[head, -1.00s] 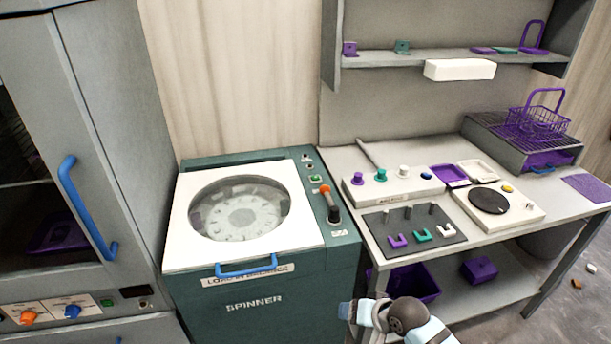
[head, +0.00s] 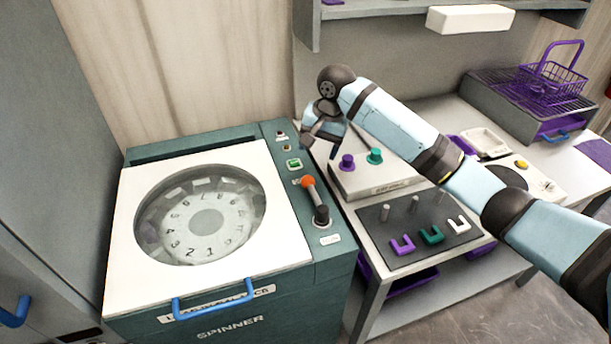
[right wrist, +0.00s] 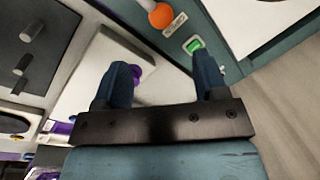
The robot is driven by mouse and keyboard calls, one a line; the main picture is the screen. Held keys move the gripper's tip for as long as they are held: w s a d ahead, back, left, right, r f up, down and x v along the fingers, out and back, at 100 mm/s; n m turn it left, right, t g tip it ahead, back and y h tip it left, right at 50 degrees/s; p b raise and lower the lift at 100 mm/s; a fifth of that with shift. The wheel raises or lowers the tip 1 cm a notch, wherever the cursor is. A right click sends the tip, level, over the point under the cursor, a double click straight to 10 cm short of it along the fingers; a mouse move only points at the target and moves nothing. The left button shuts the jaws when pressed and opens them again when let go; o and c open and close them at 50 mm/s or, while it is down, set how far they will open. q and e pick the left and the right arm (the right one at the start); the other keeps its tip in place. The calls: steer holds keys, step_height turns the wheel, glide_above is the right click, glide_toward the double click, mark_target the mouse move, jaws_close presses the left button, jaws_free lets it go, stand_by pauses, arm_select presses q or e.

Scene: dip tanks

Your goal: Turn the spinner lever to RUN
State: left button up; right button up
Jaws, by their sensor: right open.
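The spinner lever (head: 314,198) stands on the right-hand panel of the green spinner (head: 230,328). It has an orange knob (head: 308,182) pointing toward the back and a dark base toward the front. A small white plate (head: 330,239) sits in front of the base, its text too small to read. My right gripper (head: 318,147) is open and empty, behind and above the knob, apart from it. In the right wrist view the open fingers (right wrist: 165,68) show, with the orange knob (right wrist: 161,15) beyond them. My left gripper is not in view.
A lit green button (head: 294,163) lies on the panel behind the lever. The spinner's white lid (head: 125,262) is closed, with a blue handle (head: 213,300). My right arm crosses above the bench.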

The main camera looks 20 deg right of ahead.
mark_target(310, 177)
steer(key=f, duration=0.4)
steer(key=w+a+f, duration=0.1)
steer(key=f, duration=0.2)
steer(key=a+f, duration=0.1)
steer(key=f, duration=0.3)
steer(key=shift+w+f, duration=0.15)
steer(key=shift+f, duration=0.2)
jaws_close()
